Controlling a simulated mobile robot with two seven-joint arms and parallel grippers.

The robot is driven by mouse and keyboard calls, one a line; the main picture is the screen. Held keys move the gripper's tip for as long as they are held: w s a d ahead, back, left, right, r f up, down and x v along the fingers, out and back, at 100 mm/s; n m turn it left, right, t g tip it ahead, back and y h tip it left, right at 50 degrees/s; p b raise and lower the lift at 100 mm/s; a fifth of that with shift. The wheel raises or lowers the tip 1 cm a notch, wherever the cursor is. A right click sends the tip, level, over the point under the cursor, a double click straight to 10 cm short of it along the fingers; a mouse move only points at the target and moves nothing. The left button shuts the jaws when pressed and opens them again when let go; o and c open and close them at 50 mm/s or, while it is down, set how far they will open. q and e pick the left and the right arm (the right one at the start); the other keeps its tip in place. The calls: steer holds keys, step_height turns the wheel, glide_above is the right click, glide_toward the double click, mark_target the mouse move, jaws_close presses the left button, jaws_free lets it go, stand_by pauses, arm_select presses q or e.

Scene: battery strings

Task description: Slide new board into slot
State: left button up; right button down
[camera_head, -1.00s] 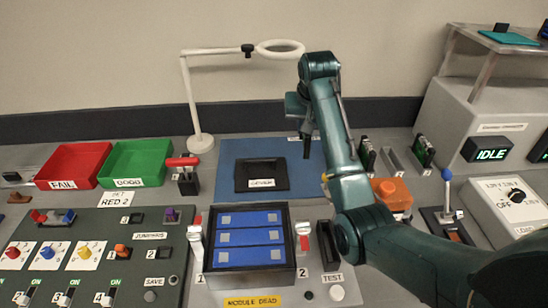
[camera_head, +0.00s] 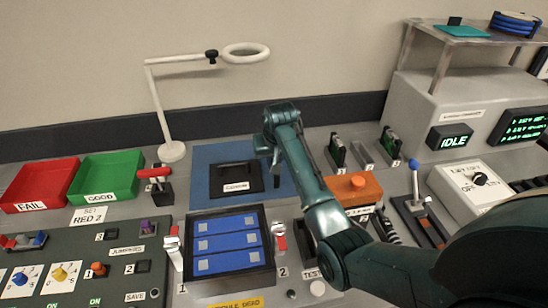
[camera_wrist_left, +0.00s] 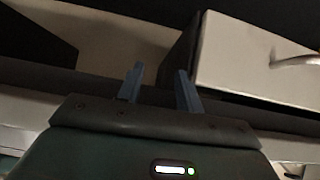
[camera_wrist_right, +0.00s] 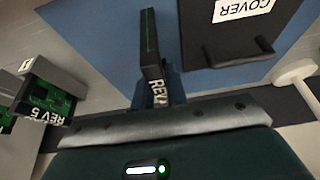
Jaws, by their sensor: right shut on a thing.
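My right gripper (camera_head: 270,150) is over the right part of the blue mat, beside the black cover. In the right wrist view it (camera_wrist_right: 165,98) is shut on a thin dark board (camera_wrist_right: 149,40), seen nearly edge-on, with a partly hidden "REV" label. The module box (camera_head: 230,280) holds three blue blocks and lies in front of the mat. My right arm hides part of the panel right of the module, so I cannot make out a slot there. My left gripper (camera_wrist_left: 160,88) is open and empty in the left wrist view, away from the bench top.
The cover (camera_head: 237,178) lies on the blue mat (camera_head: 205,160). Upright green boards (camera_head: 336,151) stand right of the mat, with a grey holder (camera_head: 362,152) between them. An orange box (camera_head: 355,189) is close to my right arm. A white lamp (camera_head: 165,105) stands behind.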

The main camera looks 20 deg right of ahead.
steer(key=c, duration=1.8)
jaws_free()
steer(key=shift+f, duration=0.1)
steer(key=shift+c, duration=0.2)
steer(key=o, duration=0.4)
steer(key=shift+o, duration=0.2)
